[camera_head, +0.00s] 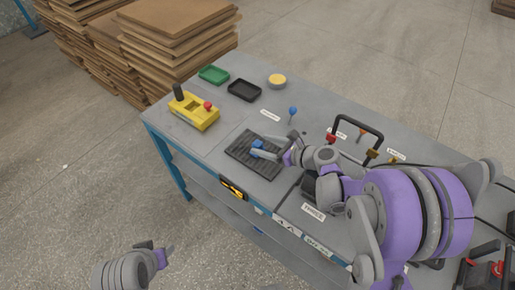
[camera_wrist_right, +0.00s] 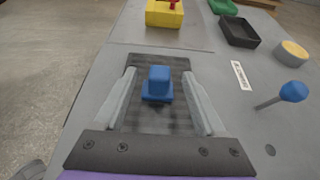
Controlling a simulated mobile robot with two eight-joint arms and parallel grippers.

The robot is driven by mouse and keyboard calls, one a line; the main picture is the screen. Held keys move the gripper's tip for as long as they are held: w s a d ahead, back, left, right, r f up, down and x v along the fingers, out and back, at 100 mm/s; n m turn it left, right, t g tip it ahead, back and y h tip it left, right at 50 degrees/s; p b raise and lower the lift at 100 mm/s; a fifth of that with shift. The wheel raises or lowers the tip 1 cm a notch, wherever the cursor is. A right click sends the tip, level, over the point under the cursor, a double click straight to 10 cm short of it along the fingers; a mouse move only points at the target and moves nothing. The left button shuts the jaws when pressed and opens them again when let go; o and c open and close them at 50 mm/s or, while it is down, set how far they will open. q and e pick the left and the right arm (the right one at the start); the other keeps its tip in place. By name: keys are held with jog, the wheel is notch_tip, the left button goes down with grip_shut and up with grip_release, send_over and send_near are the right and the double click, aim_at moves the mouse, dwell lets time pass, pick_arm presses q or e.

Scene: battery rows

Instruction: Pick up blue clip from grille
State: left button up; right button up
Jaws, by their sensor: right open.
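The blue clip (camera_head: 257,146) sits on the dark grille (camera_head: 240,158), which lies on the grey table top near its front edge. My right gripper (camera_head: 266,150) is low over the grille, its fingers open on either side of the clip. In the right wrist view the clip (camera_wrist_right: 158,86) stands between the two open fingers, with a gap on both sides. The grille (camera_wrist_right: 172,62) shows beneath and beyond it. My left gripper (camera_head: 160,248) is at the lower left, away from the table, and its jaws are too small to read.
A yellow control box (camera_head: 194,110), a green tray (camera_head: 214,75), a black tray (camera_head: 244,90) and a round yellow-topped item (camera_head: 277,80) stand farther back. A blue-knobbed lever (camera_head: 293,111) rises near the gripper. A black handle frame (camera_head: 360,128) is to the right. Cardboard stacks (camera_head: 165,50) stand behind.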

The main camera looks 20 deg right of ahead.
aim_at(254, 142)
jog(key=x, duration=0.6)
jog(key=shift+w+a+f, duration=0.1)
jog(key=shift+w+a, duration=0.05)
jog(key=shift+w, duration=0.05)
grip_shut()
